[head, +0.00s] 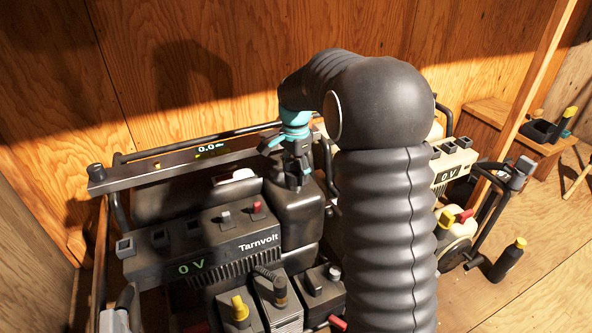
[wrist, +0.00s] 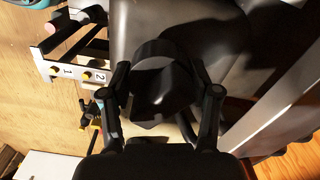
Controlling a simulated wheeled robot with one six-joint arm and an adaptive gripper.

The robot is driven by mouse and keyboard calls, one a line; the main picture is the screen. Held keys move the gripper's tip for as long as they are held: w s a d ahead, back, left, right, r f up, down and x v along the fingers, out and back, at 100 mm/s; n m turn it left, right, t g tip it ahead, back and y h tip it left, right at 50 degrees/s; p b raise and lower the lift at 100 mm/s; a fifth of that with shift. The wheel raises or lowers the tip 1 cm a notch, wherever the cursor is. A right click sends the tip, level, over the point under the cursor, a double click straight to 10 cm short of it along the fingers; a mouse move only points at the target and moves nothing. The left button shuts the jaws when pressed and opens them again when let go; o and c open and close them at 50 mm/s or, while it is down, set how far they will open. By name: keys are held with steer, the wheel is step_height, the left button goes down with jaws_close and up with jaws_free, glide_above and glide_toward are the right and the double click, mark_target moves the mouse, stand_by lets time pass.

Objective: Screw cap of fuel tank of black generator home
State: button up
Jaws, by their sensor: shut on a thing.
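The black generator (head: 205,240), marked Tarnvolt, stands in a tubular frame and its panel reads 0 V. Its black fuel tank (head: 297,215) is at the right of its body. My gripper (head: 294,178) points down over the tank top, with its fingers around the dark cap. In the wrist view my gripper (wrist: 167,100) is shut on the black cap (wrist: 162,85), one finger on each side. The cap's seating on the tank neck is hard to make out, dark on dark. In the head view the fingers mostly hide the cap.
A cream generator (head: 455,163), also reading 0 V, stands right behind my arm. A black bottle with a yellow top (head: 508,261) is on the floor at right. Batteries (head: 278,300) stand before the black generator.

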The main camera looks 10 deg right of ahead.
mark_target(295, 160)
steer(key=shift+f+b, duration=0.45)
steer(key=shift+f, duration=0.5)
steer(key=o, duration=1.2)
steer(key=shift+r, duration=0.15)
step_height(295, 160, up, 12)
steer(key=shift+f, duration=0.1)
